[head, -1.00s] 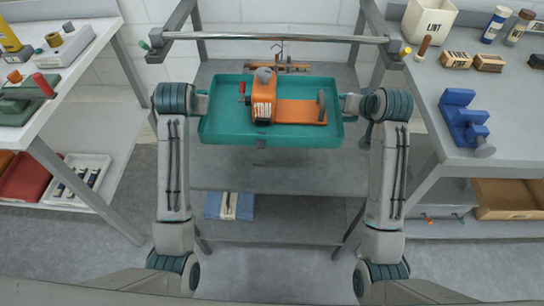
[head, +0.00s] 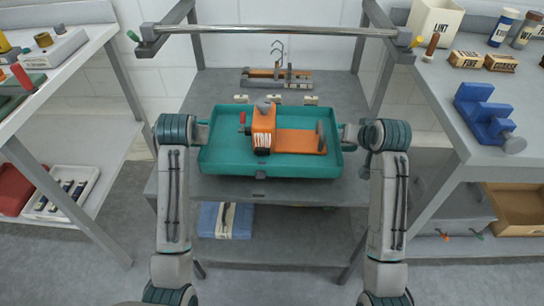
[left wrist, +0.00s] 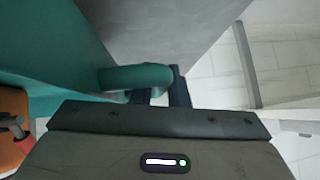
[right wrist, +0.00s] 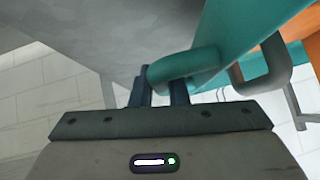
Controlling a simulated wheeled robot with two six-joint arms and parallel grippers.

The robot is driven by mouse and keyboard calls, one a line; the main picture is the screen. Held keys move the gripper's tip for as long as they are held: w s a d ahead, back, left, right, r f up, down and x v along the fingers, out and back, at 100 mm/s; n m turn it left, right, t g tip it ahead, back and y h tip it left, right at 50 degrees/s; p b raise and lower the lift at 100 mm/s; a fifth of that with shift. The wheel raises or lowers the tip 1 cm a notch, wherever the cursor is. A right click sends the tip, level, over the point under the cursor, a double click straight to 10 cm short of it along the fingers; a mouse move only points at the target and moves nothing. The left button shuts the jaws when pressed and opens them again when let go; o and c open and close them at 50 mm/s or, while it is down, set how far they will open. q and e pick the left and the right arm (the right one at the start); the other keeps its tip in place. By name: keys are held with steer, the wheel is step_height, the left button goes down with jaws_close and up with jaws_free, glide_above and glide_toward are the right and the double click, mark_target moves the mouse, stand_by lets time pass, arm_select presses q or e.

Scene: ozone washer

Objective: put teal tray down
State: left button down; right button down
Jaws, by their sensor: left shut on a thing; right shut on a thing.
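The teal tray (head: 220,160) is level in the head view, over the front part of the grey top shelf (head: 340,92) of a stand. I cannot tell how large the gap to the shelf is. On the tray sits an orange device (head: 262,130) with a flat orange arm. My left gripper (head: 203,134) is shut on the tray's left handle, a teal bar (left wrist: 135,78) in the left wrist view. My right gripper (head: 346,137) is shut on the right handle, which shows in the right wrist view (right wrist: 185,68).
Wooden pieces with hooks (head: 277,77) and several small pale blocks (head: 276,99) lie on the shelf behind the tray. A metal bar (head: 275,30) crosses the back. A lower shelf holds a blue bundle (head: 225,220). Side tables flank the stand, the right one with a blue stepped part (head: 485,115).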

mark_target(347, 158)
arm_select(q)
steer(key=shift+f, duration=0.2)
arm_select(e)
steer(key=shift+f, duration=0.2)
